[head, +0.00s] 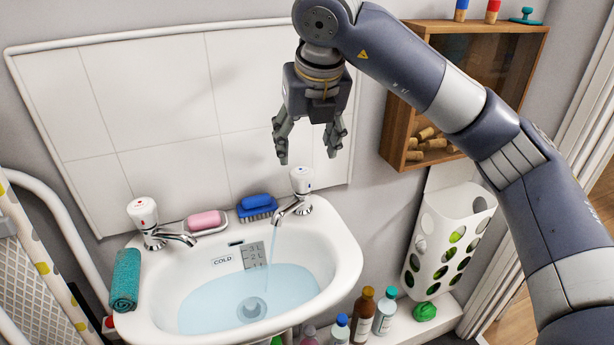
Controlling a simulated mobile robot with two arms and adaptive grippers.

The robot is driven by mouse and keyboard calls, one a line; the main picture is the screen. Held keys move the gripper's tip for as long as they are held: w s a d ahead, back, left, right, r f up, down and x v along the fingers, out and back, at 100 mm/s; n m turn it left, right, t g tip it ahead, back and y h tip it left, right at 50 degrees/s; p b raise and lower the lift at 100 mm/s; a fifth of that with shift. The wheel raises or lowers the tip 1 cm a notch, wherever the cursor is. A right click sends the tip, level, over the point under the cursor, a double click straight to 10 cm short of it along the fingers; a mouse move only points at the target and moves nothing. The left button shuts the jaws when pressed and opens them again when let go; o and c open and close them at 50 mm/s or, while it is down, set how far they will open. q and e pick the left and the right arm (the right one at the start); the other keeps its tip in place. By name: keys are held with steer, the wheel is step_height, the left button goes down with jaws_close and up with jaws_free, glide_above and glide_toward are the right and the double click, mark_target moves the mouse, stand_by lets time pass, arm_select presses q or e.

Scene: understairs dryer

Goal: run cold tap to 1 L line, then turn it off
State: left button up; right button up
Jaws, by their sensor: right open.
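The right-hand tap (301,182) has a white knob and a chrome spout. A thin stream of water (273,250) runs from it into the white basin (345,250). Pale blue water (210,305) stands in the basin over the drain. A grey level plate (254,254) with line marks is on the basin's back wall; the water's back edge is near its lowest mark, though the exact line is too small to read. A "COLD" label (222,260) is beside it. My right gripper (307,158) is open and empty, fingers down, above the right-hand tap and apart from it. My left gripper is not in view.
The left tap (143,212) has a red mark and no visible flow. Pink soap (205,220), a blue brush (257,205) and a teal towel (126,280) lie on the rim. A wooden cabinet (395,130) and white holder (447,240) are on the right; bottles (363,310) stand below.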

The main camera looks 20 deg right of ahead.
mark_target(302, 172)
steer(key=x, duration=0.9)
steer(key=shift+b, duration=0.35)
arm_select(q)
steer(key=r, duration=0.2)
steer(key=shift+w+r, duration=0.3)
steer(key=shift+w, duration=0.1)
arm_select(e)
steer(key=shift+s, duration=0.1)
steer(key=c, duration=1.1)
